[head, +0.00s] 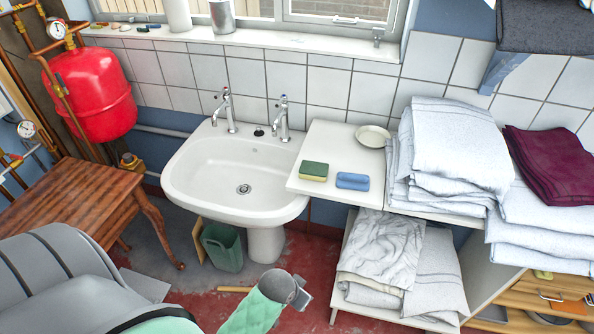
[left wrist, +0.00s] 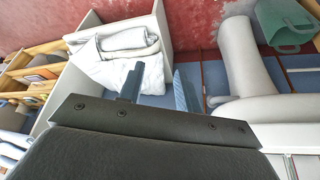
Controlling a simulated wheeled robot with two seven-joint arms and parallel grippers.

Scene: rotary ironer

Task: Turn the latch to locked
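White fittings lie along the bottom of the window frame. One is a small handle (head: 345,20) near the middle of the pane, and another is a grey catch (head: 377,37) at the lower right corner on the sill. I cannot tell which is the latch or how it is turned. My left gripper (left wrist: 158,88) shows in the left wrist view with its two fingers apart and nothing between them. That view looks upside down at the shelf and the sink pedestal. In the head view a mint-green arm link of mine ends low, near the floor; no fingers are clear there.
A white sink (head: 236,178) stands on a pedestal, with a green bin (head: 223,250) beside it. A white counter (head: 318,172) with two sponges is to its right, then stacked towels (head: 455,140). A wooden table (head: 75,200) and red tank (head: 92,92) are left.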

